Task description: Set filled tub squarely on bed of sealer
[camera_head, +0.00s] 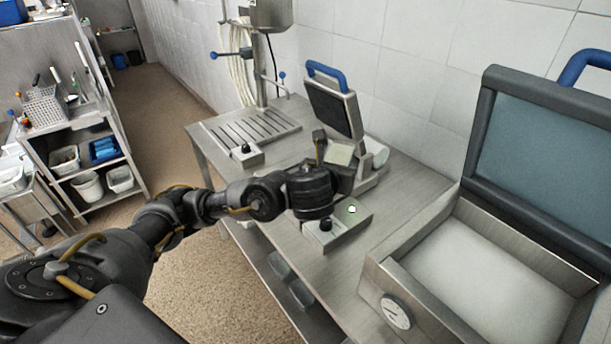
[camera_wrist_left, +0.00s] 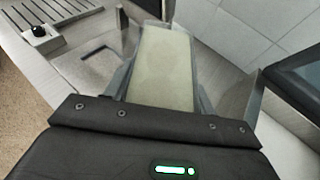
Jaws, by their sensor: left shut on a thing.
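My left gripper (camera_head: 337,163) is shut on the tub (camera_head: 338,152), which shows a pale, cream-coloured flat top. In the left wrist view the tub (camera_wrist_left: 163,62) lies between the two fingers, its sides partly hidden by them. The tub is in front of the sealer's raised lid (camera_head: 332,106), which has a dark inner face and a blue handle. The sealer's bed is mostly hidden behind my gripper and wrist. I cannot tell whether the tub touches it. My right gripper is not in view.
A control box (camera_head: 340,228) with a black knob sits at the bench's front edge, close below my wrist. Another knobbed box (camera_head: 243,153) stands left, beside a slotted drain (camera_head: 245,126). A large open-lidded machine (camera_head: 397,312) with a dial fills the right.

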